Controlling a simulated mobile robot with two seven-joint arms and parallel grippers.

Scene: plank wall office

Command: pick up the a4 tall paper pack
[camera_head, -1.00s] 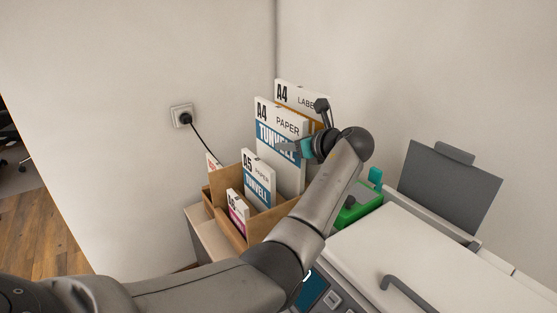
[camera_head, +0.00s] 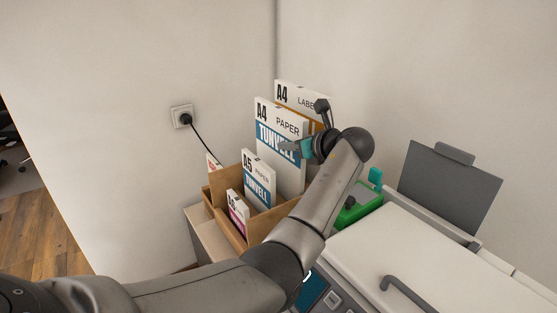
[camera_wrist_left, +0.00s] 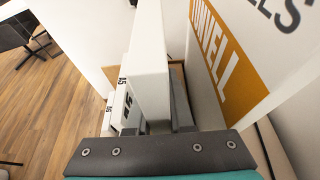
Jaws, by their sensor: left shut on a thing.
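The A4 tall paper pack (camera_head: 278,124) is white with a blue band and stands upright in a cardboard organizer (camera_head: 263,224), in front of the A4 labels pack (camera_head: 298,93). My left gripper (camera_head: 297,149) is at the pack's right edge, shut on it. In the left wrist view the pack (camera_wrist_left: 151,40) runs between the two fingers (camera_wrist_left: 156,112), seen edge-on. The labels pack with an orange band (camera_wrist_left: 222,60) stands close beside it there. My right gripper is not in view.
The A5 pack (camera_head: 258,184) and a small A6 pack (camera_head: 237,212) stand in the front compartments. A green box (camera_head: 357,207) sits right of my forearm. A white printer (camera_head: 420,260) fills the right. A wall socket (camera_head: 182,117) with a black cable is behind.

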